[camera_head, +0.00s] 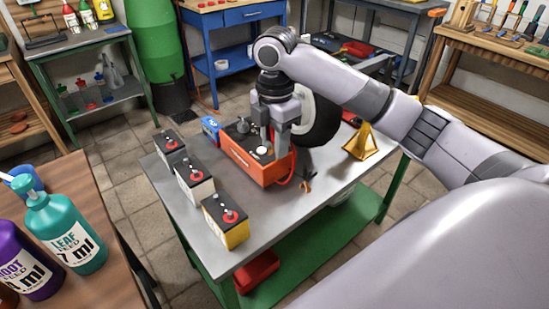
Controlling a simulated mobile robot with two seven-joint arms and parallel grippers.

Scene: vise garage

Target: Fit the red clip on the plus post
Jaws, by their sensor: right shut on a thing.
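My right gripper (281,149) points down at the right end of an orange charger box (247,163) on the grey metal table. It is shut, and a red cable (293,168) runs close beside its fingers, which fits a hold on the red clip; the clip itself is too small and hidden to make out. A black piece with a copper-coloured end (306,186) lies right of the box. Three batteries with red-capped posts stand in a row: a dark one (171,148), a white one (196,185) and a yellow one (231,231). Plus marks are unreadable. My left gripper is out of view.
A tyre (318,120) stands behind the gripper, and a yellow funnel-like object (361,143) is at right. A small blue item (211,128) is behind the box. Bottles, including a teal one (62,235), stand on the left bench. The table's front right is clear.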

